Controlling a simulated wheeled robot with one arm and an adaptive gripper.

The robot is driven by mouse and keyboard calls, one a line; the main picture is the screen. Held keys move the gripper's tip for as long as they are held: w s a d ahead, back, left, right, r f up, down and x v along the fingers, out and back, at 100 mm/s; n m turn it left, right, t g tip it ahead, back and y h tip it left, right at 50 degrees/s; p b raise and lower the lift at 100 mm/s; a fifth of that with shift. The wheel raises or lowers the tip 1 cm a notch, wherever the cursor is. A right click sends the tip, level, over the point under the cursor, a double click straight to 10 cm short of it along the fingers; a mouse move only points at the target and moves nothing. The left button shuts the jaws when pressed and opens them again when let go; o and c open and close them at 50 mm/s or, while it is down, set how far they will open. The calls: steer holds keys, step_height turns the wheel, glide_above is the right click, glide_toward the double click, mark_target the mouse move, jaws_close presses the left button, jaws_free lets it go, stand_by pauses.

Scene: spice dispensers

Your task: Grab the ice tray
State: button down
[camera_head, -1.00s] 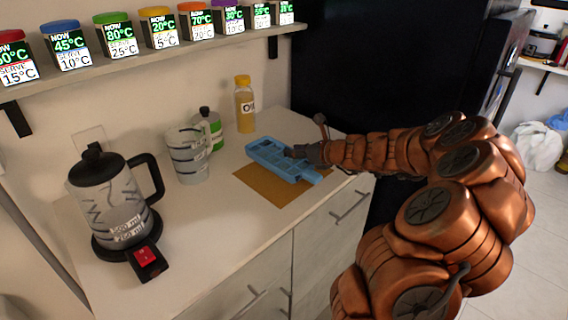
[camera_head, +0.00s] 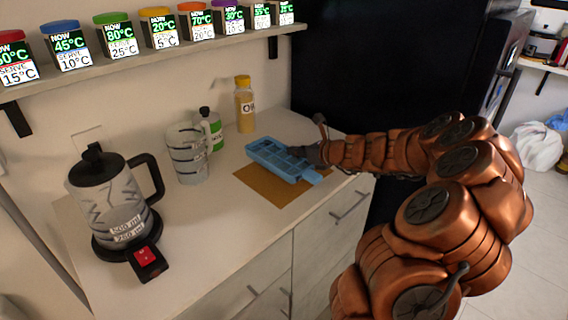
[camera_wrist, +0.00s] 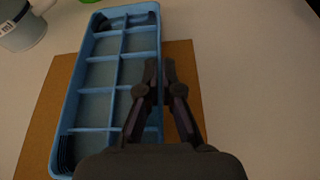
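The blue ice tray (camera_head: 262,152) with several compartments lies on a brown board on the counter. In the wrist view, the tray (camera_wrist: 74,85) fills the left and middle, and its compartments look empty apart from dark marks at the ends. My gripper (camera_wrist: 160,70) is over the tray's right long wall. One finger is inside the tray and the other outside, with the tips close together and the wall between them. In the head view, my gripper (camera_head: 308,152) reaches the tray from the right, and its fingers are hard to make out.
The brown board (camera_head: 270,190) lies under the tray. A measuring jug (camera_head: 186,155), a green-labelled bottle (camera_head: 214,128) and an oil bottle (camera_head: 245,105) stand behind it. A kettle (camera_head: 112,205) is at left. Spice dispensers line the shelf (camera_head: 150,56). A dark fridge (camera_head: 385,60) stands at right.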

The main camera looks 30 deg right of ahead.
steer(key=shift+r, duration=0.15)
stand_by(0.3)
steer(key=shift+r, duration=1.7)
steer(key=shift+s+d+r, duration=0.25)
steer(key=shift+s+d, duration=1.5)
steer(key=shift+s, duration=0.2)
steer(key=shift+s+d+r, duration=0.2)
steer(key=shift+s+d, duration=1.55)
steer(key=shift+s, duration=0.25)
steer(key=shift+s+d+r, duration=0.25)
steer(key=shift+s+d, duration=1.5)
steer(key=shift+s, duration=0.2)
steer(key=shift+s+d, duration=0.1)
steer(key=shift+s, duration=0.05)
